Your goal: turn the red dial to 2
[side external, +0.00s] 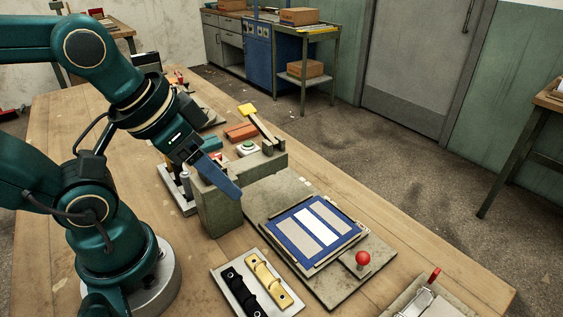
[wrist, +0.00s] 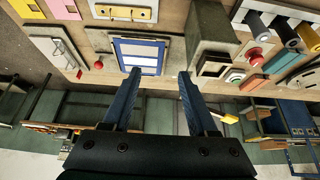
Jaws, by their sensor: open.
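In the wrist view, a round red part, which looks like the red dial (wrist: 253,56), sits to the right of my gripper, beside a grey block (wrist: 211,25). Its pointer and numbers are too small to read. In the side view I cannot make the dial out clearly behind my arm and the block. My gripper (wrist: 159,73) is open and empty, its two blue fingers apart. In the side view my gripper (side external: 236,193) hangs beside the grey block (side external: 217,205), apart from the red part.
A green button (side external: 248,147) stands behind the block. A board carries a blue-framed panel (side external: 273,231) and a red ball knob (side external: 363,258). A tray (side external: 232,291) with black and yellow handles lies in front.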

